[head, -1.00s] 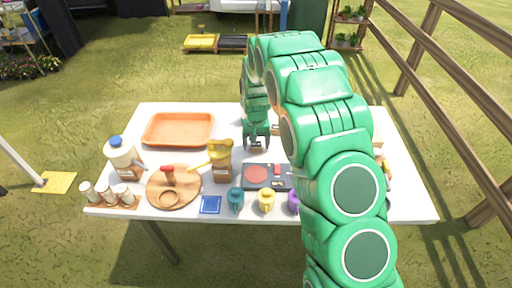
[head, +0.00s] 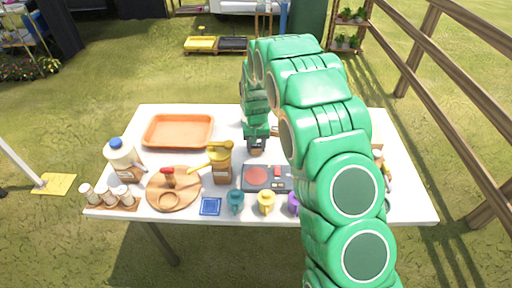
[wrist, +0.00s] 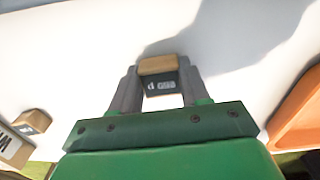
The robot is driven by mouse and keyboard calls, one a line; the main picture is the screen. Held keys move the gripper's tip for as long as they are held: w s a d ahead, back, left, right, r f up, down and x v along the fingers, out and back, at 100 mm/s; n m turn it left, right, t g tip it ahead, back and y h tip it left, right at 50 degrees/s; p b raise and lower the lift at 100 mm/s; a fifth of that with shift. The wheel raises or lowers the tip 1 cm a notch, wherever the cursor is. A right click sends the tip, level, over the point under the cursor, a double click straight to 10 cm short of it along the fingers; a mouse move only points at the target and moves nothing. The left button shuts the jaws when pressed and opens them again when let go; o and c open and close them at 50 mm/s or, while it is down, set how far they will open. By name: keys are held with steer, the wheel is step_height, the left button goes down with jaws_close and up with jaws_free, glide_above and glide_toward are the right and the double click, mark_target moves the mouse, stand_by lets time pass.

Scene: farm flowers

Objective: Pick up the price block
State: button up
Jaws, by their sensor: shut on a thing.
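The price block (wrist: 160,82) is a small block with a tan wooden top and a dark face with white markings. In the wrist view it sits between the two grey fingers of my gripper (wrist: 157,90), which is shut on it. White table surface shows around it, and I cannot tell whether the block touches the table. In the head view my gripper (head: 257,143) is over the middle of the white table (head: 215,117), behind the dark board. The block (head: 256,150) is small and partly hidden there.
An orange tray (head: 178,145) lies at the back left. A grinder (head: 221,163), a round wooden board (head: 190,197), a dark board with a red disc (head: 281,187) and several mugs stand near the front. A white jug (head: 122,155) and shakers are at the left.

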mark_target(256, 147)
steer(key=shift+r, duration=0.35)
step_height(256, 147, up, 2)
steer(key=shift+r, duration=0.15)
steer(key=s+d+r, duration=0.3)
steer(key=s+r, duration=0.7)
steer(key=s, duration=0.4)
step_height(256, 147, up, 12)
steer(key=w+a+m, duration=0.1)
steer(key=w+a, duration=0.3)
steer(key=a, duration=0.8)
steer(key=w+a, duration=0.3)
steer(key=a, duration=1)
step_height(256, 147, down, 12)
steer(key=shift+w+a+f, duration=1.15)
steer(key=shift+w+f, duration=0.3)
steer(key=shift+w, duration=0.5)
steer(key=shift+w+a+f, duration=1.15)
steer(key=shift+w+f, duration=0.35)
steer(key=shift+w, duration=0.4)
steer(key=shift+w+a+f, duration=1.15)
steer(key=shift+w+f, duration=0.3)
steer(key=shift+w, duration=0.5)
